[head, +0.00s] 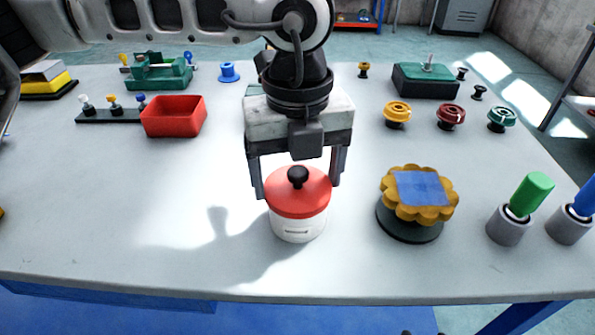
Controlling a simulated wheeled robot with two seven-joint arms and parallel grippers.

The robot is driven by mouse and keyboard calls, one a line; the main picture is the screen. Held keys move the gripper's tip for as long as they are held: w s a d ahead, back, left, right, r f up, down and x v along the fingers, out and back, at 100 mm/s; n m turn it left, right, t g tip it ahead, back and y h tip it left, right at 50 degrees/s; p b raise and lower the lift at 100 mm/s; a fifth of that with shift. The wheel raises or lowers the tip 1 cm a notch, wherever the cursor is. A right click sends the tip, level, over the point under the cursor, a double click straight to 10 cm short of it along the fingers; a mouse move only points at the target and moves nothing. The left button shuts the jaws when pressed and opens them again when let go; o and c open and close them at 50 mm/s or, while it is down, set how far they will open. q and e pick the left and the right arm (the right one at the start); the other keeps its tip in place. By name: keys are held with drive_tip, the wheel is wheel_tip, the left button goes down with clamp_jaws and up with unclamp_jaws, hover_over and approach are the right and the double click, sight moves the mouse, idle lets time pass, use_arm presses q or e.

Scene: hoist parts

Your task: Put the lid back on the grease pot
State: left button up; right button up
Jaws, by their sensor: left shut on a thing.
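The grease pot (297,229) is a white round pot standing upright on the table near the front middle. The red lid (283,196) with a black knob is level at the pot's mouth; I cannot tell whether it is fully seated. My left gripper (298,181) comes down from above, its two fingers at opposite sides of the lid, shut on it. The far part of the lid lies between the fingers. My right gripper is not in view.
Right of the pot stands a yellow scalloped piece with a blue top (421,188) on a dark base. Grey holders with a green handle (532,194) and a blue handle stand further right. A red bin (174,116) is back left.

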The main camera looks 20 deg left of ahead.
use_arm(q)
drive_tip(key=shift+f+b, duration=0.2)
drive_tip(key=shift+b, duration=1.05)
idle(1.6)
idle(0.3)
drive_tip(key=o, duration=1)
drive_tip(key=shift+r, duration=0.1)
drive_tip(key=shift+r+p, duration=1.85)
drive_tip(key=shift+r, duration=1.6)
clamp_jaws()
